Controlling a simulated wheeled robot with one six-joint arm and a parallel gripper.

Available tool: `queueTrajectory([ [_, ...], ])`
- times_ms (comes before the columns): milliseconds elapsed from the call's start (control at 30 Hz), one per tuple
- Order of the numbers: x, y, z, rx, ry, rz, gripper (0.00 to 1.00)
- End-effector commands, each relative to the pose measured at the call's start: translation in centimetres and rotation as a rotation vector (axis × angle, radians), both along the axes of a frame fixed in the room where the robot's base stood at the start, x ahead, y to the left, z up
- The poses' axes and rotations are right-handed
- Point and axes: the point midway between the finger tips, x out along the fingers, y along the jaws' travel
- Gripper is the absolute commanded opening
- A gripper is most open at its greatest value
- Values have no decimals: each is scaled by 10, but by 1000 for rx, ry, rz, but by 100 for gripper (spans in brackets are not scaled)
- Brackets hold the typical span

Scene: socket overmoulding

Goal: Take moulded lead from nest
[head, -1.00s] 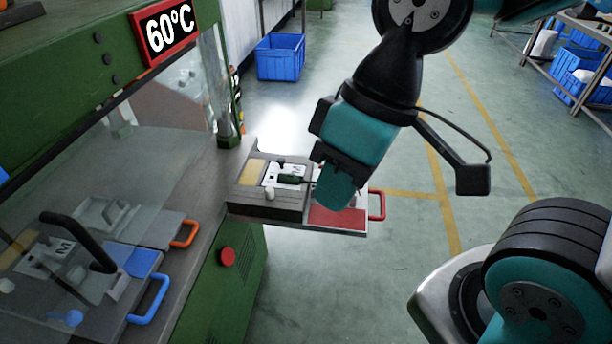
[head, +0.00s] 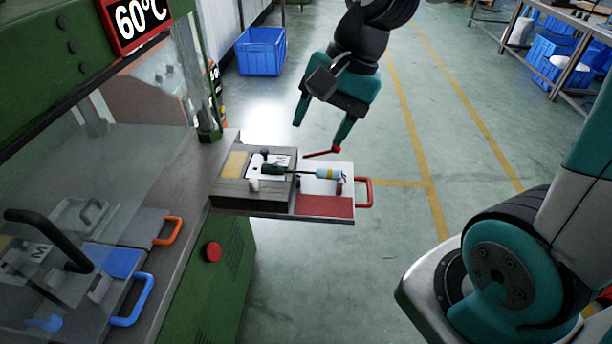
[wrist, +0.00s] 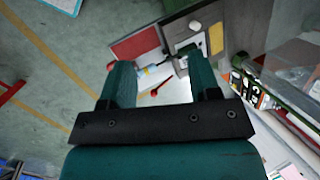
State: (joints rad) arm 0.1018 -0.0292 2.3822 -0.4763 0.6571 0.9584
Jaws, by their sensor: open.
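The moulded lead has a dark green moulded body (head: 272,169) on the nest (head: 258,172), a white plate in a dark block. Its dark cable runs right to a pale blue, white and yellow end (head: 330,174) over the white part of the tray. In the wrist view this end (wrist: 152,69) shows between my fingers, and the green body is partly hidden by the right finger. My gripper (head: 320,134) is open and empty, with its fingers spread, above and behind the tray and apart from the lead.
The tray (head: 325,206) has a red pad and a red handle (head: 369,192). A thin red bar (head: 322,154) shows near my right fingertip. Left stands the green press with clear guard, orange handle (head: 168,230) and blue handle (head: 136,301).

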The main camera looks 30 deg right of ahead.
Motion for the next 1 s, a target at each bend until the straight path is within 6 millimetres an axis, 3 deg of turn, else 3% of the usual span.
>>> queueTrajectory([
  [100,35,-50,-26,55,143,-489,57],
  [200,54,-87,-42,106,243,-838,57],
  [400,70,-135,-62,182,363,-1259,57],
  [567,74,-141,-74,198,390,-1343,57],
  [1000,93,-110,-160,196,391,-1339,57],
])
